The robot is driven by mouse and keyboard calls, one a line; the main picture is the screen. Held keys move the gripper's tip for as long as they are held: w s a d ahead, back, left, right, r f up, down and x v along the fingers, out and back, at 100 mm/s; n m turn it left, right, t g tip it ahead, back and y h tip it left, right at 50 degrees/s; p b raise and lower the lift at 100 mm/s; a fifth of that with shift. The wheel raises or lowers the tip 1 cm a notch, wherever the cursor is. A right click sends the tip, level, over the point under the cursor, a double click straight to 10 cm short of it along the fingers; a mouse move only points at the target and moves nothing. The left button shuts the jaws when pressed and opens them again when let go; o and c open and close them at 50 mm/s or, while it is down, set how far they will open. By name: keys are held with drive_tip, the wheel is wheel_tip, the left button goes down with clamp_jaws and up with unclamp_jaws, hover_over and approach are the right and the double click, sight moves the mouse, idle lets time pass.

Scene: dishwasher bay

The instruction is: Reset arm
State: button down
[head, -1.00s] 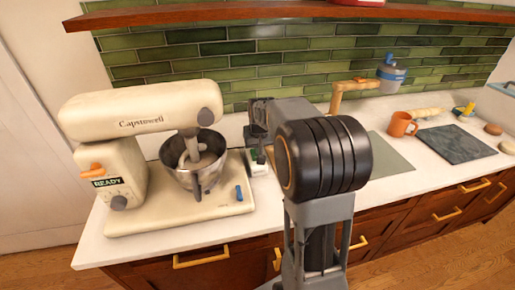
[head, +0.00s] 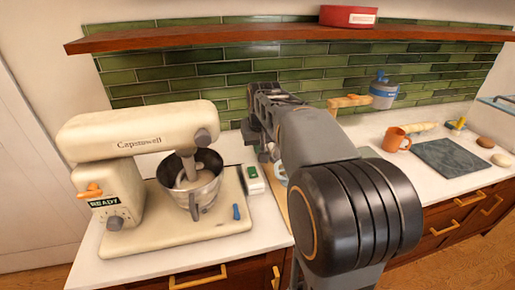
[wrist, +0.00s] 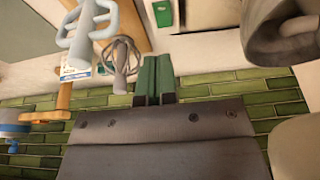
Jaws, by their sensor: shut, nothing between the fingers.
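My gripper (wrist: 157,78) shows in the wrist view with its two green-faced fingers together and nothing between them. In the head view my gripper's end of the arm is at the back of the counter, left of the wooden spout, and its fingertips cannot be made out there. My arm reaches up and away from the lower right of that view, over the counter (head: 262,218).
A cream stand mixer (head: 130,135) with a steel bowl (head: 204,190) stands left of my arm. A small white box with a green top (head: 252,173) is beside it. A light-blue handled tool (wrist: 82,38) and a whisk (wrist: 122,62) lie close by. An orange mug (head: 396,140) and a slate board (head: 450,157) are right.

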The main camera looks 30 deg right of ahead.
idle(0.4)
drive_tip(key=s+a+f+n, duration=0.1)
drive_tip(key=s+a+f, duration=0.3)
drive_tip(key=s+a, duration=0.2)
drive_tip(key=s+a+f+n, duration=0.2)
drive_tip(key=s+a+f, duration=0.2)
drive_tip(key=s, duration=0.5)
drive_tip(key=shift+s+a+f+t+y, duration=0.2)
drive_tip(key=shift+s+a+t+y, duration=0.2)
drive_tip(key=shift+a, duration=0.45)
